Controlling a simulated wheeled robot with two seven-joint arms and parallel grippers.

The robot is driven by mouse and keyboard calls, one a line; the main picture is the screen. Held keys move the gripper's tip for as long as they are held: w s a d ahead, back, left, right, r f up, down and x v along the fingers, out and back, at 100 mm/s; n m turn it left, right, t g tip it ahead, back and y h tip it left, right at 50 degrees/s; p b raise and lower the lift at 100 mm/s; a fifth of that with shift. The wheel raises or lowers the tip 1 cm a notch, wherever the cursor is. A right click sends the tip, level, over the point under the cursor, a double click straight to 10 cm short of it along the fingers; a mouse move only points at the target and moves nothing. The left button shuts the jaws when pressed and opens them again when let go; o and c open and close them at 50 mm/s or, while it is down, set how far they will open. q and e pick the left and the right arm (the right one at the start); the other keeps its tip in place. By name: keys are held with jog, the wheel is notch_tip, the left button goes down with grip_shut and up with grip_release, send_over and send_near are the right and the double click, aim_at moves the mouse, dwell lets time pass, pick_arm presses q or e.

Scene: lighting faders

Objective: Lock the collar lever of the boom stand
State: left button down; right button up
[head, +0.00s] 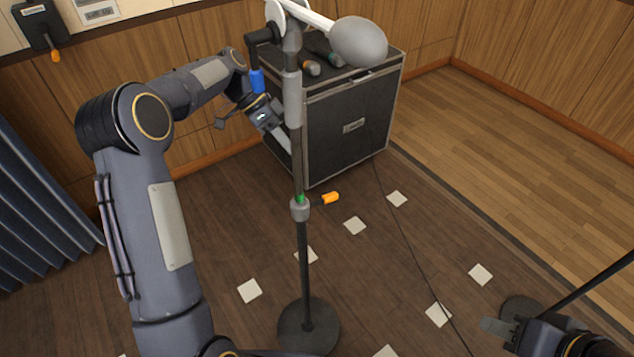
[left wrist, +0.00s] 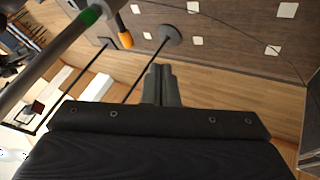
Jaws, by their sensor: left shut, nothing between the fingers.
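The boom stand's dark pole (head: 304,255) rises from a round base (head: 309,340). Its grey collar (head: 299,209) has a green band just above it, and the orange-tipped collar lever (head: 330,198) sticks out to the right, tilted slightly up. The lever (left wrist: 125,39) and green band also show at the top of the left wrist view. My left gripper (head: 284,148) is beside the upper pole, above the collar and apart from the lever. Its fingers (left wrist: 161,80) are shut and empty. My right gripper (head: 492,326) is low at the right, far from the collar; its finger gap is unclear.
A blue-tipped handle (head: 257,80) hangs at the upper joint, close to my left gripper. A boom with a grey rounded end (head: 358,41) extends right. A black cabinet (head: 345,125) stands behind the pole. Another stand's base (head: 521,308) is near my right gripper. A cable crosses the floor.

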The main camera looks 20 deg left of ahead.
aim_at(323, 200)
pick_arm(q)
jog(key=s+d+f+p, duration=0.1)
jog(key=s+d+f, duration=0.3)
jog(key=d+f, duration=0.3)
jog(key=shift+d, duration=1)
